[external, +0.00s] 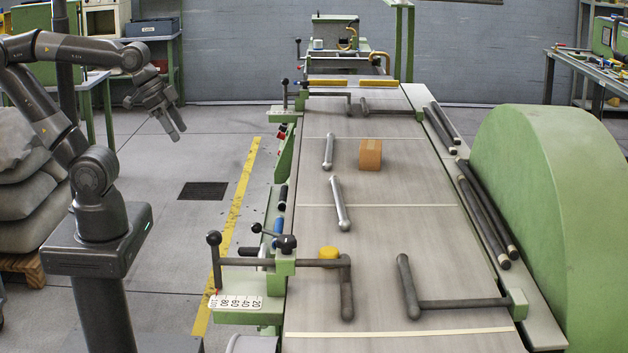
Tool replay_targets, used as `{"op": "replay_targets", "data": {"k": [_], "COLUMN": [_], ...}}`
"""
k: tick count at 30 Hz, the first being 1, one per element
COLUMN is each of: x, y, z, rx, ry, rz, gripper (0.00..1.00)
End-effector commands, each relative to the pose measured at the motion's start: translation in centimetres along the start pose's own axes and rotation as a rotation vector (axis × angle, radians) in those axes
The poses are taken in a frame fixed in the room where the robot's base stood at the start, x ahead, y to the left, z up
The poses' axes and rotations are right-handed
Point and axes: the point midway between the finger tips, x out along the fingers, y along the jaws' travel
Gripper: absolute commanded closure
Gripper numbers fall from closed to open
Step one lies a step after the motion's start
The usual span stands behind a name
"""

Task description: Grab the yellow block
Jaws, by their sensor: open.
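A small yellow block (328,252) with a rounded top sits on the grey machine bed, near its left edge. The dark bar in front hides its lower part. My gripper (178,134) hangs in the air at the left, fingers pointing down and right. It is open and empty, over the floor side of the machine, well apart from the yellow block. A brown box-shaped block (370,155) stands farther back on the bed.
Two silver rods (339,203) lie on the bed behind the yellow block. Dark L-shaped bars (408,287) reach over the bed from both edges. A black-knobbed lever (287,243) stands just left of the block. A large green housing (545,220) stands at right.

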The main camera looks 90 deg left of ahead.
Motion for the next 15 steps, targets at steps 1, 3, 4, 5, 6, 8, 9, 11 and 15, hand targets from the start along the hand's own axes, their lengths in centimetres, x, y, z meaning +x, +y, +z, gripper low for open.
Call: {"op": "replay_targets", "data": {"k": [1,3,4,5,6,8,9,11,15], "x": [0.0,0.0,0.0,0.0,0.0,0.0,0.0,0.0,0.3], "y": [0.0,0.0,0.0,0.0,0.0,0.0,0.0,0.2,1.0], "z": [0.0,0.0,0.0,0.0,0.0,0.0,-0.1,-0.6,-3.3], "rx": [0.000,0.000,0.000,0.000,0.000,0.000,0.001,0.002,0.011], "ry": [0.000,0.000,0.000,0.000,0.000,0.000,-0.001,-0.002,-0.015], "rz": [0.000,0.000,0.000,0.000,0.000,0.000,0.001,0.004,0.019], "gripper": [0.32,0.30,0.30,0.30,0.30,0.30,0.30,0.30,0.30]}}
